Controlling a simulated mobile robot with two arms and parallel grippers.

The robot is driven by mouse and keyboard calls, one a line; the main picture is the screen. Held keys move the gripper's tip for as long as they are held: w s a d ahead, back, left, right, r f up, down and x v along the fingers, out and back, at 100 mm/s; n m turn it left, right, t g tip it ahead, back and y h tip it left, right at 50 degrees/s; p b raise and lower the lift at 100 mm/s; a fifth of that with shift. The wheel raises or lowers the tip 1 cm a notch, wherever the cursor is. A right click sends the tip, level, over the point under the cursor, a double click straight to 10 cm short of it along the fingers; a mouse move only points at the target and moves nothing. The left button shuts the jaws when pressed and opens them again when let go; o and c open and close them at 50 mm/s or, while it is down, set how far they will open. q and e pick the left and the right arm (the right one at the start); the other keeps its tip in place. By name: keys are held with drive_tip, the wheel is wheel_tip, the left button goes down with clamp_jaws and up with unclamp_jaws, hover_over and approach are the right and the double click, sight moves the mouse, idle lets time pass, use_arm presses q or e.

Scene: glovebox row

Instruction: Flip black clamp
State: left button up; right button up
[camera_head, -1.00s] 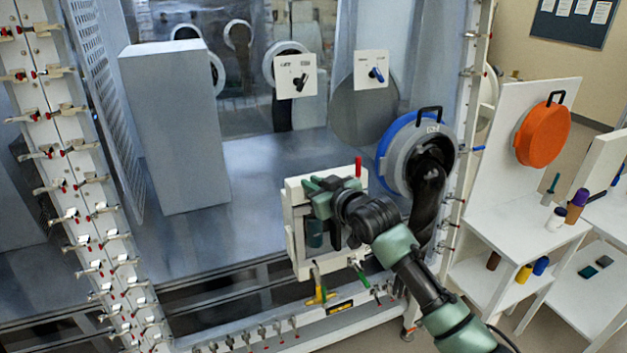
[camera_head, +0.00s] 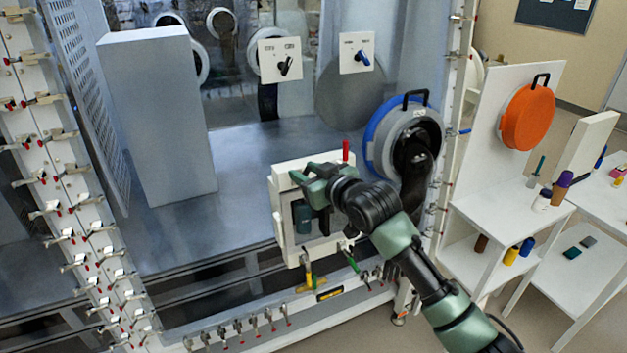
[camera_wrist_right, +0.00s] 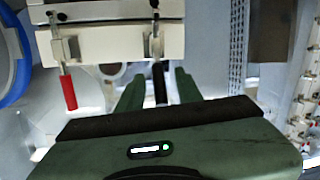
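The black clamp handle (camera_wrist_right: 159,84) shows in the right wrist view, on the edge of a white framed box (camera_wrist_right: 110,42). My right gripper (camera_wrist_right: 159,80) has one finger on each side of this handle, with a narrow gap on both sides, so it is open around it. In the head view my right gripper (camera_head: 308,180) is at the top of the white box (camera_head: 280,210) and hides the black clamp. A red-handled clamp (camera_head: 346,151) stands on the same edge; it also shows in the right wrist view (camera_wrist_right: 68,92). My left gripper is not in view.
A round blue-rimmed port (camera_head: 374,140) is right of the box. A row of clamps lines the left post (camera_head: 62,190). White shelves (camera_head: 505,215) stand at right.

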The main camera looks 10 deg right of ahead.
drive_tip(key=b+v, duration=0.1)
drive_tip(key=v, duration=0.3)
drive_tip(key=shift+s+d, duration=0.15)
drive_tip(key=shift+s, duration=0.25)
drive_tip(key=shift+b, duration=0.3)
drive_tip(key=c, duration=0.5)
drive_tip(key=f+m+t+y+b, duration=0.1)
drive_tip(key=f+m+b, duration=0.1)
drive_tip(key=b, duration=0.1)
drive_tip(key=d+f+m+t+y+b, duration=0.1)
drive_tip(key=f+m+b, duration=0.1)
drive_tip(key=m+b, duration=0.1)
drive_tip(key=d+f+m+t+y+b, duration=0.1)
drive_tip(key=f+m+b, duration=0.1)
drive_tip(key=f+b, duration=0.1)
drive_tip(key=shift+d+f+b, duration=0.15)
drive_tip(key=shift+d+b, duration=0.1)
drive_tip(key=shift+b, duration=0.25)
clamp_jaws()
drive_tip(key=s+d+f+m+t+y+b, duration=0.3)
drive_tip(key=s+d+m+t+y+b, duration=0.15)
drive_tip(key=d+m+b, duration=0.35)
drive_tip(key=w+a+r+m+p, duration=0.1)
drive_tip(key=w+a+r+p, duration=0.5)
drive_tip(key=a, duration=0.3)
drive_tip(key=shift+w+a+r+h, duration=0.35)
drive_tip(key=shift+w+a+r, duration=0.05)
drive_tip(key=shift+w+r, duration=0.1)
